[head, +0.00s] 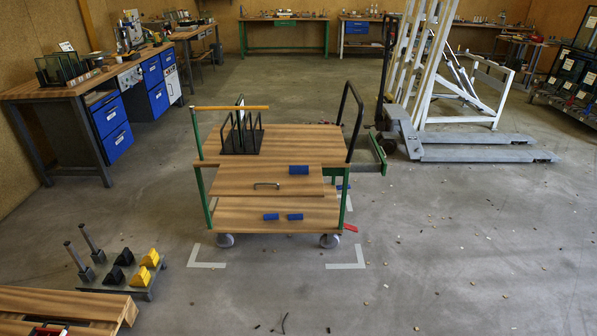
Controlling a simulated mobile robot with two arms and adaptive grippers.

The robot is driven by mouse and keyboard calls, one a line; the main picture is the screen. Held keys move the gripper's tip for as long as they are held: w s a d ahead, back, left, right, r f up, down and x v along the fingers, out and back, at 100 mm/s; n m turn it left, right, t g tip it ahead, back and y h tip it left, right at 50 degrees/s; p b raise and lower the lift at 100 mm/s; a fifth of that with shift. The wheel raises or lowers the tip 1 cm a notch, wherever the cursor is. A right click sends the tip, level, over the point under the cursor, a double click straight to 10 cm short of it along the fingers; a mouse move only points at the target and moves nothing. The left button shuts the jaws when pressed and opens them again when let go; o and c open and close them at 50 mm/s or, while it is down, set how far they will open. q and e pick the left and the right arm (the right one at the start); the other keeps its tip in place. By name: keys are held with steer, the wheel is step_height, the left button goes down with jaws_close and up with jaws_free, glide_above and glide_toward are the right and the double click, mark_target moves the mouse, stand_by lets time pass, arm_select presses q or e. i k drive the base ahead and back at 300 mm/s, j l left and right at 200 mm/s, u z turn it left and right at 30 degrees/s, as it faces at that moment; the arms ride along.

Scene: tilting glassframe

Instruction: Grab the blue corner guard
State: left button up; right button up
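A thin blue piece (342,187) shows at the cart's right side, partly hidden by the frame. All are small in the head view, so I cannot tell their exact shape. Neither of my grippers is in view.
The green-framed cart (318,140) stands on casters amid floor corner marks, carrying a black rack (241,136). A low platform with black and yellow wedges (150,258) is front left. A workbench (60,88) is left, a pallet truck (480,154) right. Front floor is mostly clear.

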mark_target(294, 169)
steer(key=i+z, duration=0.1)
steer(key=z, duration=0.3)
steer(key=i+j+z, duration=0.35)
steer(key=i+j, duration=0.15)
steer(key=j, duration=0.2)
steer(key=i+j+z, duration=0.2)
steer(key=j, duration=0.2)
steer(key=i+j+z, duration=0.2)
steer(key=j, duration=0.2)
steer(key=i, duration=0.05)
